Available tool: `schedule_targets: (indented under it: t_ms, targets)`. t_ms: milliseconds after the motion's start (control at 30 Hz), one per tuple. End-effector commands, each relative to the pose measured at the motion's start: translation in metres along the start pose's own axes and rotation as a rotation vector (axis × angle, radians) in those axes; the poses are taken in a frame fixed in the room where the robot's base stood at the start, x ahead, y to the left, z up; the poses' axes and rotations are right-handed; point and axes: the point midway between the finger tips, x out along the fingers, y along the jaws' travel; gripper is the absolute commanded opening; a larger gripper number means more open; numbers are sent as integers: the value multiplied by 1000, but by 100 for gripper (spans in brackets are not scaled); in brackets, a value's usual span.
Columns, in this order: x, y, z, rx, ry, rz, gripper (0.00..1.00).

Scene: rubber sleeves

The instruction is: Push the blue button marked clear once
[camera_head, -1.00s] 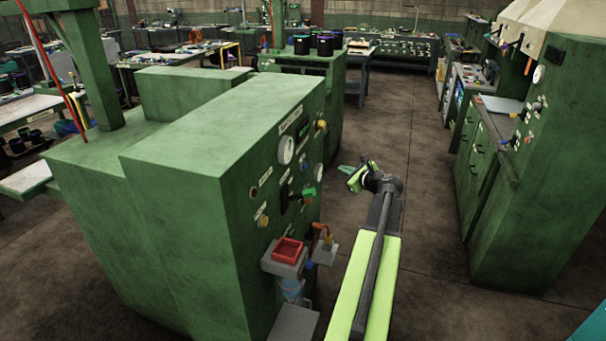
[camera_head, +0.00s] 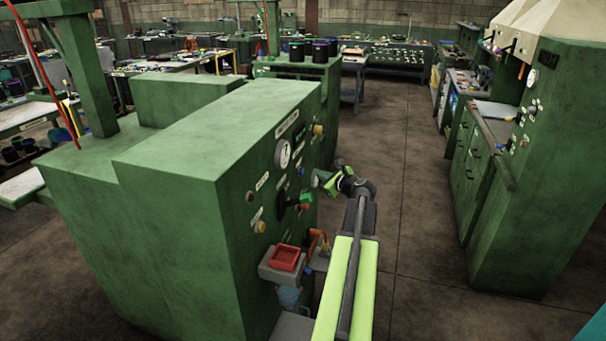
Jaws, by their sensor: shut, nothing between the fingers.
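A small blue button (camera_head: 301,171) is on the front panel of the green machine (camera_head: 262,200), right of the gauge and above the green-handled lever. Its label is too small to read. My gripper (camera_head: 316,179) is shut and empty. In the picture it is just right of the blue button, with its tips pointing left at the panel. A narrow gap shows between the tips and the button, though I cannot tell the exact distance in depth.
A round gauge (camera_head: 283,154), a yellow knob (camera_head: 318,129) and a red tray (camera_head: 285,258) are on the same machine. Clear floor (camera_head: 410,225) lies to the right, before another green machine (camera_head: 535,190).

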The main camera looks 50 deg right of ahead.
Motion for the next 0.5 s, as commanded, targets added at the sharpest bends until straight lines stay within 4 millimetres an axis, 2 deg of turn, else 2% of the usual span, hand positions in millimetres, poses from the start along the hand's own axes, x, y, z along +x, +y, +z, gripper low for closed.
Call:
schedule_targets:
  t_ms: [200,500]
  targets:
    - [17,12,12,0,0,1,0]
    - [22,15,16,0,1,-1,0]
